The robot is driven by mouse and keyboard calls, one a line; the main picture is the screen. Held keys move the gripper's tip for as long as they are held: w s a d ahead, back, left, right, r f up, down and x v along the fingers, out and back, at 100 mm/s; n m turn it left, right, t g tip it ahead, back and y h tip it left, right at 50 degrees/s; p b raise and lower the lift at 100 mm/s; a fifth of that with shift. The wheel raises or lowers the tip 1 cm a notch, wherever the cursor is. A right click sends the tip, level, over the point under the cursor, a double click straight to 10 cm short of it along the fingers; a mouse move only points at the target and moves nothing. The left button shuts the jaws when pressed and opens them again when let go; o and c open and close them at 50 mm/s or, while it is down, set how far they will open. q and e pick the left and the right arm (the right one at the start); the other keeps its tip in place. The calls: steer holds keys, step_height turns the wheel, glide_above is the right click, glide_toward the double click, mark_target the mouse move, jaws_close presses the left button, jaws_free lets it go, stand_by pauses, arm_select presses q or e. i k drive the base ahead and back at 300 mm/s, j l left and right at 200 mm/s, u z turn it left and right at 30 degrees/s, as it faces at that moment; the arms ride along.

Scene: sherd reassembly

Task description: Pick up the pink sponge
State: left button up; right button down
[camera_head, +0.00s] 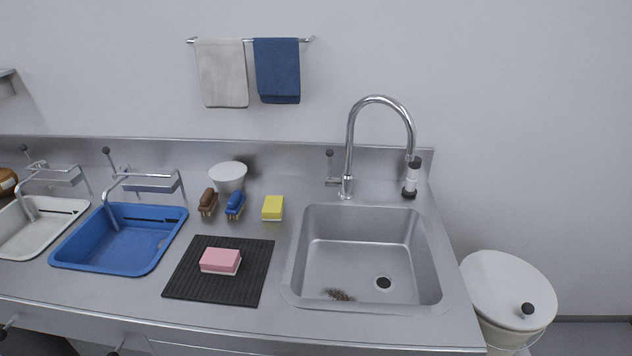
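The pink sponge (221,258) lies flat on a black ribbed mat (197,283), left of the sink. Its top is pink and its lower layer is whitish. Nothing touches it except the mat. Neither of my grippers shows in the head view.
A yellow sponge (273,206), a blue brush (235,204), a brown brush (208,201) and a white bowl (228,174) stand behind the mat. A blue basin (163,250) is to the left. The steel sink (426,258) with its tall faucet (349,150) is to the right.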

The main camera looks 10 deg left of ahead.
mark_target(220, 261)
steer(key=j+u, duration=0.35)
steer(key=i+j+u, duration=0.1)
steer(key=j+u, duration=0.25)
steer(key=i+j+u, duration=0.15)
steer(key=j+u, duration=0.2)
